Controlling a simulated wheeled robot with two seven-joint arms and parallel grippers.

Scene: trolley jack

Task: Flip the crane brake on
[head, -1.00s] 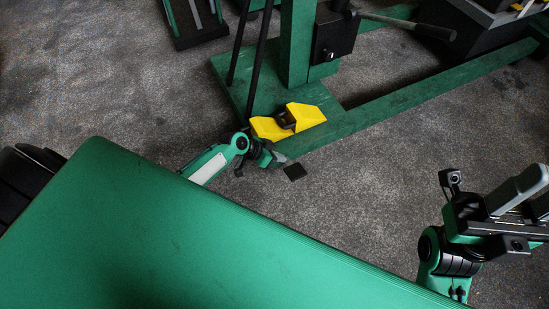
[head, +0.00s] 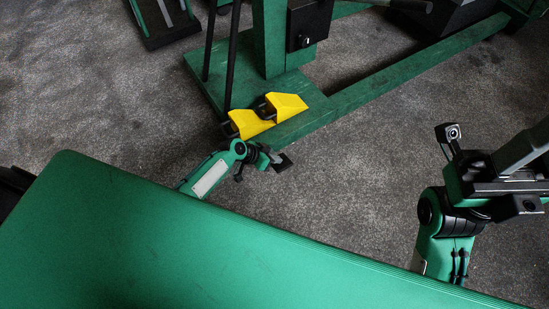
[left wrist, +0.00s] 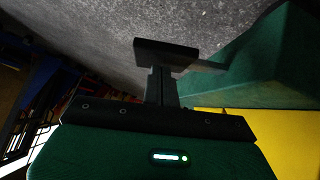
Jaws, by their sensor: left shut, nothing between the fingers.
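Two yellow wedge-shaped pedals, the left one (head: 250,123) and the right one (head: 285,106), sit side by side at the near end of the green crane base (head: 318,112). Both slope alike, with black parts at their left sides. My left gripper (head: 282,163) is shut and empty, low over the floor just in front of the pedals and apart from them. In the left wrist view, its closed fingers (left wrist: 165,55) show, with yellow (left wrist: 292,135) at the right. My right gripper (head: 492,180) is at the right, away from the crane; its fingers are unclear.
A large green panel (head: 180,240) fills the lower left foreground. The crane's post (head: 271,40) and dark rods (head: 232,58) rise behind the pedals. A long green leg (head: 430,68) runs to the upper right. Grey floor between the crane and my right arm is clear.

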